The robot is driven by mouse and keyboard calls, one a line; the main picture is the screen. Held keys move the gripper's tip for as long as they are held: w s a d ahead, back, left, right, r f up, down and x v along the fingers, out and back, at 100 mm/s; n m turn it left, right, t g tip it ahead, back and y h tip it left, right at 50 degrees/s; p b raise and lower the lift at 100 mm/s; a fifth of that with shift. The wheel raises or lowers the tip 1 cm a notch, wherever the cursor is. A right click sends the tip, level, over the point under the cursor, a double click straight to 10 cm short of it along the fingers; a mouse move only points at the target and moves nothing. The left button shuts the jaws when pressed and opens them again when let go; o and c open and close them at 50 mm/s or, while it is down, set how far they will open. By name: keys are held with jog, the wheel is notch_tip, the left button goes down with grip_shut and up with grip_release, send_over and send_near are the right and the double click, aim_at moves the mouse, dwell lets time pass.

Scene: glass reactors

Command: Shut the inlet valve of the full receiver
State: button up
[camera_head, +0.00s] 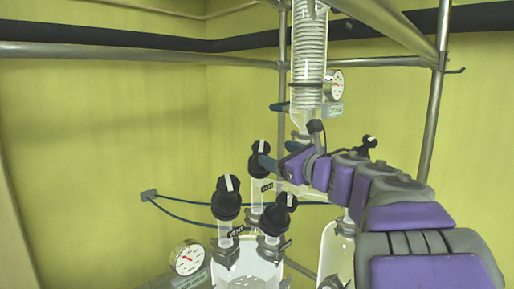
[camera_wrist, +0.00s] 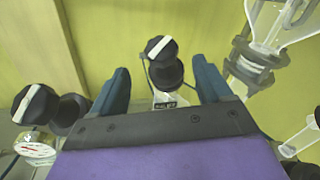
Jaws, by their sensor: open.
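Three black valve knobs with white stripes stand over a glass receiver (camera_head: 247,268) with pale contents: a back knob (camera_head: 260,168), a left knob (camera_head: 227,204) and a right knob (camera_head: 276,218). The back knob carries a small dark label (camera_head: 267,187), too small to read surely. My gripper (camera_head: 277,156) is at the back knob, in front of part of it. In the wrist view my gripper (camera_wrist: 161,85) is open, its teal fingers on either side of the back knob (camera_wrist: 162,50), with gaps and no visible contact. That knob's stripe looks tilted there. A second receiver (camera_head: 337,250) is partly behind my arm.
A coiled glass condenser (camera_head: 308,55) with a gauge (camera_head: 335,84) hangs above the gripper. Metal frame poles (camera_head: 435,95) stand at right. Another gauge (camera_head: 187,257) is at lower left. Blue tubing (camera_head: 175,212) runs behind the knobs. Open space lies left.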

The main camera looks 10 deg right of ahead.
aim_at(257, 146)
jog(key=x, duration=1)
jog(key=shift+w+a, duration=0.1)
jog(key=shift+w, duration=0.3)
jog(key=shift+c, duration=0.3)
jog(key=c, duration=0.9)
